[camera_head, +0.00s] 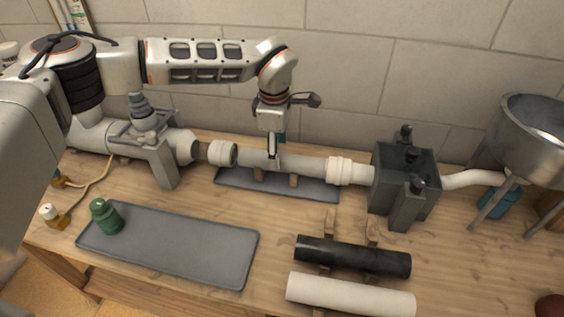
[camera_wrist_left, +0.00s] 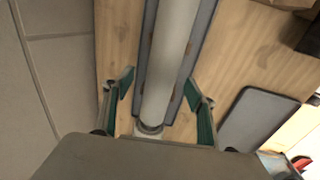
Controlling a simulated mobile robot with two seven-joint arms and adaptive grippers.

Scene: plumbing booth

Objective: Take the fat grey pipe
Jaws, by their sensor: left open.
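The fat grey pipe (camera_head: 312,166) lies level above a grey mat (camera_head: 228,182), on small wooden supports, between two white collars. In the left wrist view the pipe (camera_wrist_left: 172,50) runs between my open fingers. My left gripper (camera_head: 273,150) points down at the pipe from above, close to the left collar (camera_head: 222,153). In the left wrist view my gripper (camera_wrist_left: 160,86) has one finger on each side of the pipe, with visible gaps. My right gripper is not in view.
A black pipe (camera_head: 352,257) and a white pipe (camera_head: 350,296) lie at the front. A dark grey box (camera_head: 402,185) and a metal funnel (camera_head: 535,140) stand right. A tiled wall is behind.

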